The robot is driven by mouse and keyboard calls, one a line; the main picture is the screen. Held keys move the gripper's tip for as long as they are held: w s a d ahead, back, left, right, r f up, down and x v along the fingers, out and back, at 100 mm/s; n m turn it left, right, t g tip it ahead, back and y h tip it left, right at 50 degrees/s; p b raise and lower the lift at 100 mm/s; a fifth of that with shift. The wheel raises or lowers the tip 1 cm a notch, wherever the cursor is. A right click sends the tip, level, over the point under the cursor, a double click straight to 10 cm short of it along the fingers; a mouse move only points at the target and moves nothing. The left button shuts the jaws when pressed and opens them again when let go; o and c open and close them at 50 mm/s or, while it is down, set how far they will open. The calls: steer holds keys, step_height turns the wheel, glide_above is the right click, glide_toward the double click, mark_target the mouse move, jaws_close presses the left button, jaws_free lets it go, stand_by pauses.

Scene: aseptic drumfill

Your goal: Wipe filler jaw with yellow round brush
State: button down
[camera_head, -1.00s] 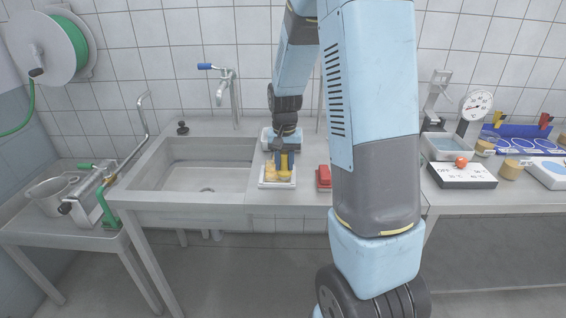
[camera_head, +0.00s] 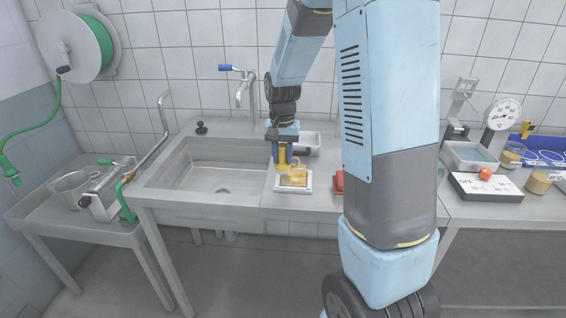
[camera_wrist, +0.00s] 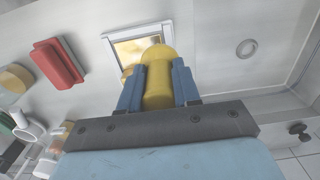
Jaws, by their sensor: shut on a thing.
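My gripper (camera_head: 283,163) is shut on a yellow round brush (camera_wrist: 158,78), which sits between its two blue fingers in the wrist view. The brush points down near the back left edge of a small white-rimmed tray with an amber inside (camera_head: 294,188). The tray also shows just beyond the brush in the wrist view (camera_wrist: 112,46). The brush seems to be above the tray; contact cannot be told. A grey metal fixture (camera_head: 461,103) stands by the dial at the right; I cannot tell whether it is the filler jaw.
A steel sink (camera_head: 208,165) lies left of the tray. A red block (camera_wrist: 57,62) lies on the counter right of the tray. At the right are a dial gauge (camera_head: 503,113), a grey basin (camera_head: 470,157) and a label board (camera_head: 485,188). A crank device (camera_head: 106,192) stands far left.

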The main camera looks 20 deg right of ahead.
mark_target(282, 145)
steer(key=shift+s+r, duration=0.1)
steer(key=shift+r, duration=2.05)
